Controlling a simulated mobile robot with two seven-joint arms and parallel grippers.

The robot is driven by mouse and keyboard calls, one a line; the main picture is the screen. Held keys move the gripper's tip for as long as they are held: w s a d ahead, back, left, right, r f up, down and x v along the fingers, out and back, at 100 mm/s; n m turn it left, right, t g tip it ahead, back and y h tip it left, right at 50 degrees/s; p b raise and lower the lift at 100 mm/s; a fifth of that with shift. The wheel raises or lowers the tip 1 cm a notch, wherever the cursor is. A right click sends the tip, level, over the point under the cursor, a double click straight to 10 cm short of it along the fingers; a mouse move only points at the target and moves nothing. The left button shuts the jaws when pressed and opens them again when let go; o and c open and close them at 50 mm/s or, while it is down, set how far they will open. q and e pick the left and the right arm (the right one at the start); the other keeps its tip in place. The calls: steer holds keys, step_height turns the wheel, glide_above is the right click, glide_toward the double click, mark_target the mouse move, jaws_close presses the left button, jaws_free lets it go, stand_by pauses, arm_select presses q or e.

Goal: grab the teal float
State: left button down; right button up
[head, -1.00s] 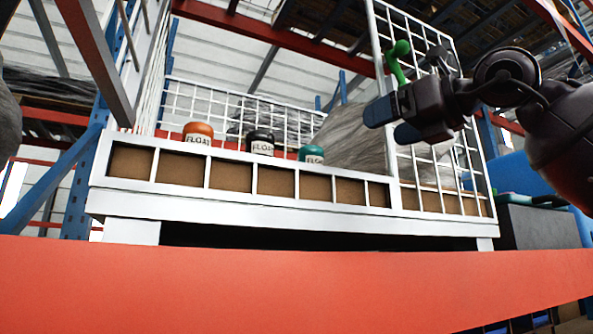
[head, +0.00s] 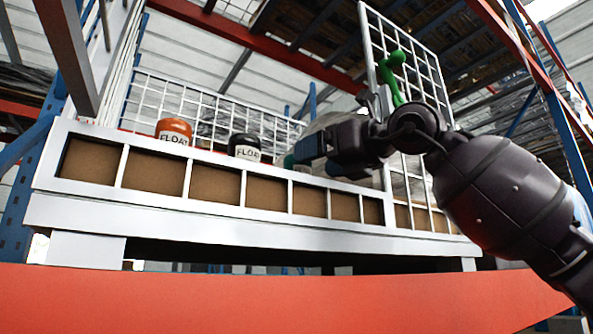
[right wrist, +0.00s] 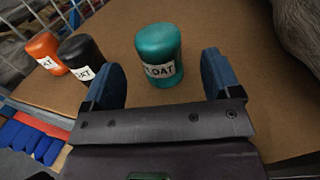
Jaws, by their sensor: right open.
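The teal float (right wrist: 158,52) stands upright on the brown board in the right wrist view, with a white label. It lies just ahead of and between the blue fingertips of my open right gripper (right wrist: 160,80), with space on both sides. In the head view the right gripper (head: 312,147) reaches over the cage's front wall and hides most of the teal float (head: 289,162). My left gripper is not in view.
An orange float (head: 173,131) and a black float (head: 245,147) stand in the same white cage (head: 210,211), left of the teal one. A green object (head: 393,75) is at the cage's mesh panel. An orange beam (head: 250,300) crosses in front.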

mark_target(299, 166)
steer(key=p+x, duration=0.2)
steer(key=x, duration=0.3)
steer(key=shift+w+a+p, duration=0.15)
steer(key=shift+a+p, duration=0.15)
steer(key=shift+p, duration=0.05)
steer(key=shift+d, duration=0.1)
steer(key=shift+c, duration=0.8)
steer(key=c, duration=0.8)
steer(key=shift+c, duration=0.2)
steer(key=shift+r, duration=0.1)
step_height(299, 166, up, 18)
